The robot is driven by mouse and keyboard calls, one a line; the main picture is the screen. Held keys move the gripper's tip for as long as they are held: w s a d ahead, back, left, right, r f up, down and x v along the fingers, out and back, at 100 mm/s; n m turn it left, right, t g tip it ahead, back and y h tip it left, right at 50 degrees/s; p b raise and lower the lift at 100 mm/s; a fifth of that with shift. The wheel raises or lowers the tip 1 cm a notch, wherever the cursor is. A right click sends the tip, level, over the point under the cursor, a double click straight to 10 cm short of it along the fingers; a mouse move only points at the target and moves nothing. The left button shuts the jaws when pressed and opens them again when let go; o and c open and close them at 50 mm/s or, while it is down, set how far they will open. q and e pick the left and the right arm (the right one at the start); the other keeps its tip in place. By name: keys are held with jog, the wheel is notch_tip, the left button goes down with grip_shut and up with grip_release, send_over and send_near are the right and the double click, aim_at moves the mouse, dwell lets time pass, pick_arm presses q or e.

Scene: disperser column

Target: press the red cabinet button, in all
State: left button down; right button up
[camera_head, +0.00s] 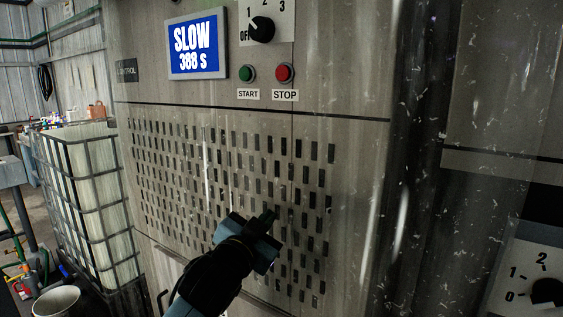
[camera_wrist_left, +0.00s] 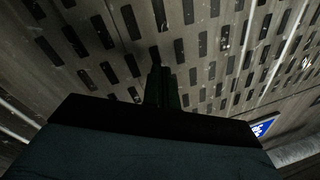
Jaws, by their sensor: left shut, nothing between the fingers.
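The red STOP button (camera_head: 284,72) is on the upper part of a grey metal cabinet (camera_head: 345,175). The green START button (camera_head: 247,73) is to its left. Both have white labels below them. My left gripper (camera_head: 266,217) is in front of the slotted vent panel, well below the red button. It is shut and empty. In the left wrist view its fingers (camera_wrist_left: 162,85) point at the slotted panel (camera_wrist_left: 225,40); I cannot tell whether they touch it. The red button does not show in that view. My right gripper is in neither view.
A blue display (camera_head: 197,44) reads SLOW 388 S. A black rotary knob (camera_head: 262,30) is above the buttons. A second knob (camera_head: 547,292) is at the lower right. A caged white tank (camera_head: 88,200) stands at the left. The space before the buttons is clear.

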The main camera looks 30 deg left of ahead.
aim_at(283, 73)
pick_arm(q)
jog(key=s+r+m+t, duration=0.1)
jog(key=s+r+t, duration=0.3)
jog(key=r, duration=0.9)
jog(key=s+r+m+t+h, duration=0.1)
jog(key=s+r+t, duration=0.3)
jog(key=r, duration=1)
jog(key=shift+s+d+r+m+t+h, duration=0.2)
jog(key=shift+s+d+m+t+h, duration=0.15)
jog(key=shift+s+m, duration=0.3)
jog(key=shift+a, duration=0.1)
jog(key=shift+w+d, duration=0.2)
jog(key=shift+w, duration=2)
jog(key=shift+w+d, duration=0.2)
jog(key=shift+w, duration=1.95)
jog(key=shift+w, duration=0.15)
jog(key=shift+w, duration=0.3)
